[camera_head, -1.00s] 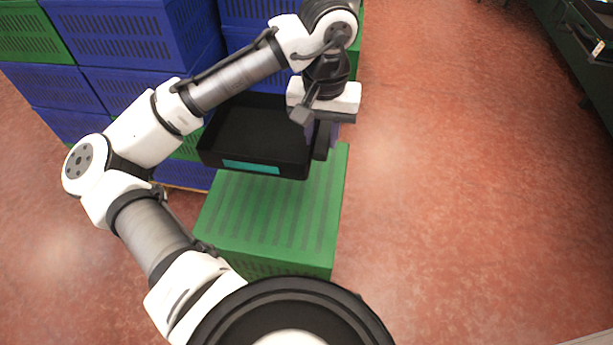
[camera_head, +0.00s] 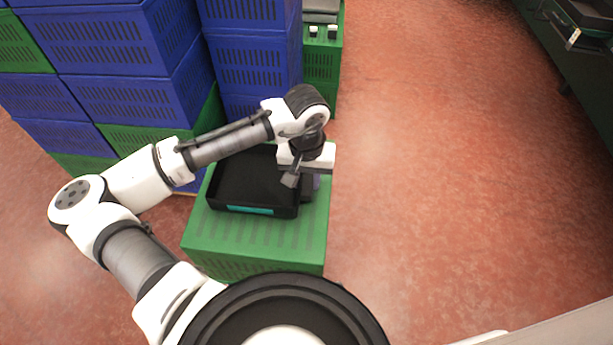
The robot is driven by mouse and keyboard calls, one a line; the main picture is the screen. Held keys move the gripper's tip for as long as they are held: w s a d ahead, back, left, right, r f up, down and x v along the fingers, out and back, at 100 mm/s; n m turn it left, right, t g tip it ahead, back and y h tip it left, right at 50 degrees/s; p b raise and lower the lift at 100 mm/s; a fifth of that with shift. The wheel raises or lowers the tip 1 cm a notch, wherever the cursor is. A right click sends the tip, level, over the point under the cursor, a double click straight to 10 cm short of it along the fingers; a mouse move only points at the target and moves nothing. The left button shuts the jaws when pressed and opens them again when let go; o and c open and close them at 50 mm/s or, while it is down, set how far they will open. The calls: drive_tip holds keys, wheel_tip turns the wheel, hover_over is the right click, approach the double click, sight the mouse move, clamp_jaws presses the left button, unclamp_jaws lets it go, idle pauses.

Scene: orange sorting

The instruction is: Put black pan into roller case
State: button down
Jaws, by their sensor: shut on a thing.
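The black pan (camera_head: 240,185) is a shallow rectangular tray with a teal label on its near side. It is at or just above the top of a green crate (camera_head: 230,240); I cannot tell whether it touches. My gripper (camera_head: 308,190) is shut on the pan's right edge, and its fingers are partly hidden by the wrist. No roller case can be made out with certainty.
Stacks of blue crates (camera_head: 130,45) and green crates stand behind and to the left. Another green crate with grey items (camera_head: 322,65) stands behind. A dark bench (camera_head: 580,60) is at the far right. The red floor (camera_head: 430,170) between is clear.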

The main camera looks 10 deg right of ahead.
drive_tip(key=shift+f, duration=0.2)
drive_tip(key=c, duration=1.1)
unclamp_jaws()
drive_tip(key=shift+r, duration=0.15)
